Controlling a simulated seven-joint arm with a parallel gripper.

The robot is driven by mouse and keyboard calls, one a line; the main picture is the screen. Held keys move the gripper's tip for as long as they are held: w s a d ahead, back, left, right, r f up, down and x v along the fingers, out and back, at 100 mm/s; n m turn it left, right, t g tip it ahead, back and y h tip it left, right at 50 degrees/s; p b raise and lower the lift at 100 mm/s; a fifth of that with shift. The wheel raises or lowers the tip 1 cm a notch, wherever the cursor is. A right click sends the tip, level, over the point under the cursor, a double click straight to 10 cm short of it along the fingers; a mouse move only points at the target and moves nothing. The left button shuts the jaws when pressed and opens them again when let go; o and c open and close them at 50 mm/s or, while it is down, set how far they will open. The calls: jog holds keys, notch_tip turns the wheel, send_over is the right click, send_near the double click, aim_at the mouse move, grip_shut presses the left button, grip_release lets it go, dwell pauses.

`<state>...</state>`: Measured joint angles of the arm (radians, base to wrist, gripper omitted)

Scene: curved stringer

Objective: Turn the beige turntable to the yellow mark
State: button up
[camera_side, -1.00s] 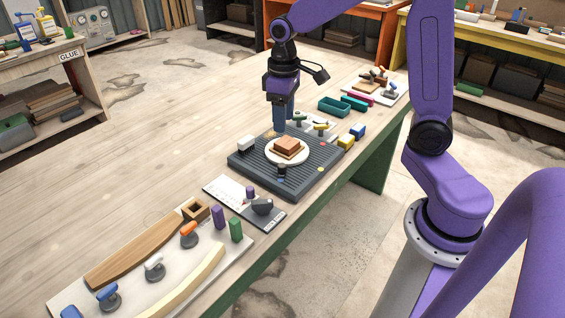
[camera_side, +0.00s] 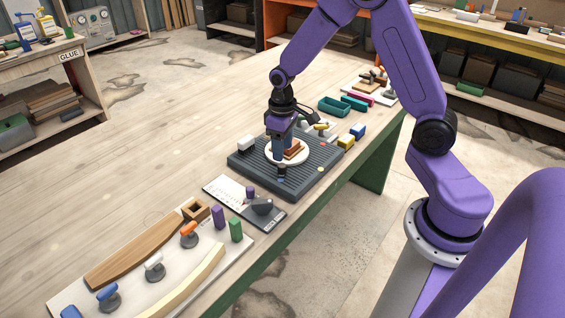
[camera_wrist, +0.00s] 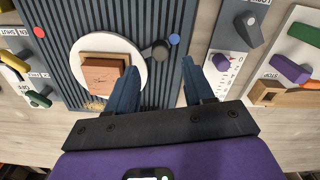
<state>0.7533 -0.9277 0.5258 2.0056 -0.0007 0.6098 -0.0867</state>
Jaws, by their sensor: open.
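The beige turntable (camera_side: 270,157) is a pale round disc on a dark grey ribbed board. It also shows in the wrist view (camera_wrist: 84,57), with a wooden block (camera_wrist: 103,76) on it. A dark handle (camera_wrist: 158,49) sticks out from its rim, near a blue mark (camera_wrist: 174,39). A red mark (camera_wrist: 38,32) lies across the disc. A yellowish patch (camera_wrist: 95,106) shows by the rim; I cannot tell whether it is the yellow mark. My gripper (camera_wrist: 160,75) is open and empty, its fingers to either side of the handle's line. In the side view my gripper (camera_side: 275,148) covers part of the disc.
The ribbed board (camera_side: 315,160) lies on the wooden bench. A white block (camera_side: 246,143) stands at its left edge. Yellow (camera_side: 346,141) and blue (camera_side: 358,131) blocks are at right.

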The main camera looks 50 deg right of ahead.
aim_at(283, 165)
jog(key=shift+f, duration=3)
jog(key=shift+c, duration=0.3)
grip_shut()
